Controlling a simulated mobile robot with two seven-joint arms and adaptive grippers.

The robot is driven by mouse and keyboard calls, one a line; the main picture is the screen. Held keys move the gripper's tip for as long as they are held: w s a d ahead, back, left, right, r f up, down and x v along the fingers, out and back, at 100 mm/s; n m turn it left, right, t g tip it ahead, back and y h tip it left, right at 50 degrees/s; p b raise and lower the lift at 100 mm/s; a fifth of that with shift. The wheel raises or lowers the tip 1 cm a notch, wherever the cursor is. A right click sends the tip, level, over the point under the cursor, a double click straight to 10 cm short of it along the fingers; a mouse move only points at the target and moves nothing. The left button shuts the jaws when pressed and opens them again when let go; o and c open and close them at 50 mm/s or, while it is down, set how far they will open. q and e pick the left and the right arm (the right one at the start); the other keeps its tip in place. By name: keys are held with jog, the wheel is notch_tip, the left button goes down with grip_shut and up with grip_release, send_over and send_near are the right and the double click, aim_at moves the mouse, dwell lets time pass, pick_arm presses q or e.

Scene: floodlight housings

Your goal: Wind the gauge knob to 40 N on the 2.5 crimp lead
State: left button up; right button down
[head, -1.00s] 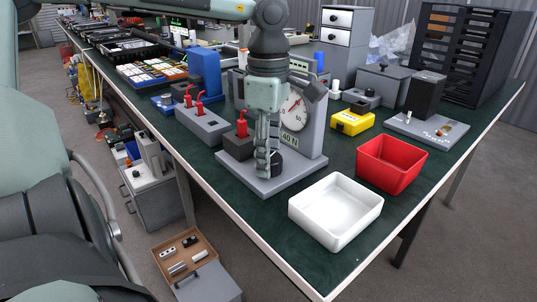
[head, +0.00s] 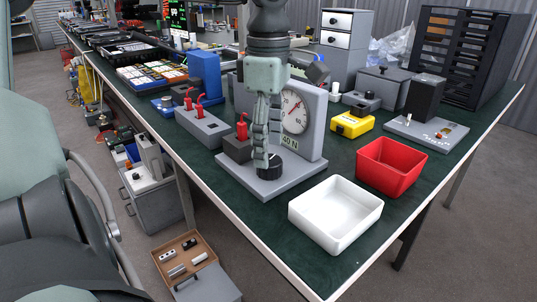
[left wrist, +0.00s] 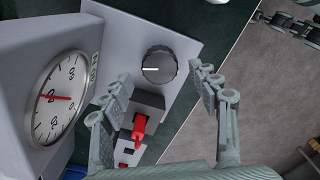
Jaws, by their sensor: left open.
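The grey gauge stand has a round white dial (head: 296,110) with a red needle and a "40 N" label (head: 290,140) below it. The dial also shows at left in the left wrist view (left wrist: 55,98). The black knob (head: 270,168) sits on the stand's base. In the left wrist view the knob (left wrist: 158,64) shows a white mark pointing left. A red lead (head: 242,128) stands in a dark block beside it. My left gripper (head: 262,162) is open and points down at the knob, its fingers apart and empty. A jointed linkage, probably my right gripper (left wrist: 290,26), is partly in the left wrist view.
A white bin (head: 335,212) and a red bin (head: 391,166) stand right of the stand. A grey block with red leads (head: 203,126) is left of it. A yellow box (head: 352,123) is behind. The table's front edge is close.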

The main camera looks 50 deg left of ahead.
pick_arm(q)
notch_tip(320, 180, up, 9)
jog(key=shift+f, duration=0.15)
dwell(0.6)
